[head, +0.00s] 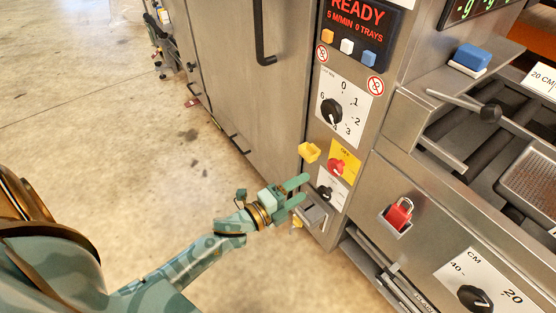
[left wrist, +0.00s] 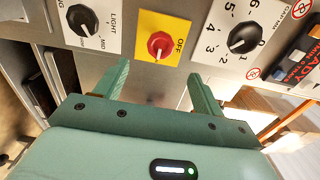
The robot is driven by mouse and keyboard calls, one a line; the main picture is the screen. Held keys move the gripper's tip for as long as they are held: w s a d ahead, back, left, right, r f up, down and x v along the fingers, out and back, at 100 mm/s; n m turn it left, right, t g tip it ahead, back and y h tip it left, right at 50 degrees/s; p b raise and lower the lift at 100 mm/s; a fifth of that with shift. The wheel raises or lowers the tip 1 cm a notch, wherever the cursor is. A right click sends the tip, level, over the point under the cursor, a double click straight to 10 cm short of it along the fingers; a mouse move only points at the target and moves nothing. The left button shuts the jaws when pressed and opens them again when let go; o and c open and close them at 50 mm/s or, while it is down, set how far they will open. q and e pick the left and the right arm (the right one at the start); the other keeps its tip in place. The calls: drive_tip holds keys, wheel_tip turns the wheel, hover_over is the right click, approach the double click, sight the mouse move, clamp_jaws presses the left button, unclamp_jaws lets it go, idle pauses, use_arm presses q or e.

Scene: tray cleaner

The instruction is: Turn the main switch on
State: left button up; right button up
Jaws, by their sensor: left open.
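The main switch is a red rotary knob (head: 337,166) on a yellow plate (head: 347,150) marked OFF, low on the steel machine front. In the left wrist view the red knob (left wrist: 159,44) shows on its yellow plate (left wrist: 183,22), ahead of and between my finger directions. My left gripper (head: 301,190) is open and empty, its fingers pointing at the panel, just left of and below the red knob in the head view. The two green fingers also show in the left wrist view (left wrist: 160,76), apart from the knob. My right gripper is not in view.
A white-plated black dial (head: 332,111) sits above the switch and a smaller black LIGHT/MID knob (left wrist: 82,20) beside it. A yellow block (head: 309,152) juts out at the panel's left edge. A red padlock (head: 399,215) is to the right. Open floor lies left.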

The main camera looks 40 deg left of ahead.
use_arm(q)
drive_tip(key=v, duration=0.6)
drive_tip(key=shift+p, duration=0.4)
drive_tip(key=shift+s, duration=0.1)
